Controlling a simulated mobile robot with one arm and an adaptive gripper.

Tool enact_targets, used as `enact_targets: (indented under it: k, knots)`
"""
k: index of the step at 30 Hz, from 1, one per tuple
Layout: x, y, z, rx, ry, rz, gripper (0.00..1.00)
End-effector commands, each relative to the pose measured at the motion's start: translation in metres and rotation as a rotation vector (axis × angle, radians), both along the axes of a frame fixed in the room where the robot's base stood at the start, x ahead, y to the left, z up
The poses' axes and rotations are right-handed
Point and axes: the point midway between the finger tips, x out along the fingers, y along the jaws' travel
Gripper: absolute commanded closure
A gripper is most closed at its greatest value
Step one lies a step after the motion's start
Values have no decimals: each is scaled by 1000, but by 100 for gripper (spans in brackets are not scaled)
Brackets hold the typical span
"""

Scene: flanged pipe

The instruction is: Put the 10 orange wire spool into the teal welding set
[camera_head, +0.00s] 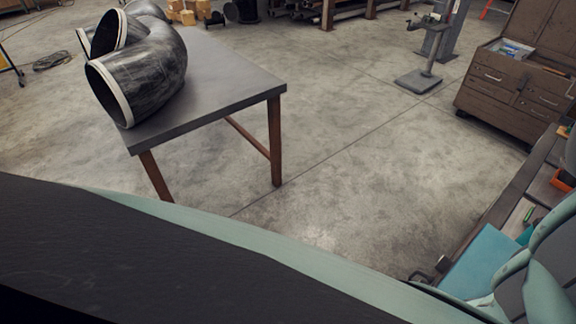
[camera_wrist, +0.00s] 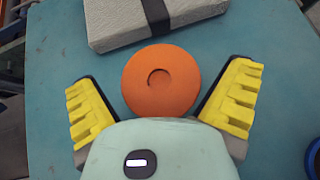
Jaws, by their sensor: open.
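The orange wire spool (camera_wrist: 161,82) shows in the wrist view as a round orange disc with a shallow round recess in its middle. It lies on a flat teal surface (camera_wrist: 55,40). My gripper (camera_wrist: 163,78) is open, with one yellow ridged finger on each side of the spool. Gaps show between the fingers and the spool, and its near edge meets my gripper's pale body in the picture. In the head view a teal surface (camera_head: 483,258) lies at the lower right; spool and fingers cannot be made out there. I cannot tell which thing is the teal welding set.
A light grey block with a dark strap (camera_wrist: 150,18) lies just beyond the spool. A dark round thing (camera_wrist: 314,155) is at the right edge.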

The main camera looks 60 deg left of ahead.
Motion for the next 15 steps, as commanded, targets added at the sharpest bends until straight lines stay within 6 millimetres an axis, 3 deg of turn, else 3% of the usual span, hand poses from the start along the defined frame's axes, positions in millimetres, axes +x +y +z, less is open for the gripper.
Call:
enact_targets:
  k: [2, 15]
  knots:
    - [0, 0, 0, 0, 1, -1, 2]
    - [0, 0, 0, 0, 1, 0, 48]
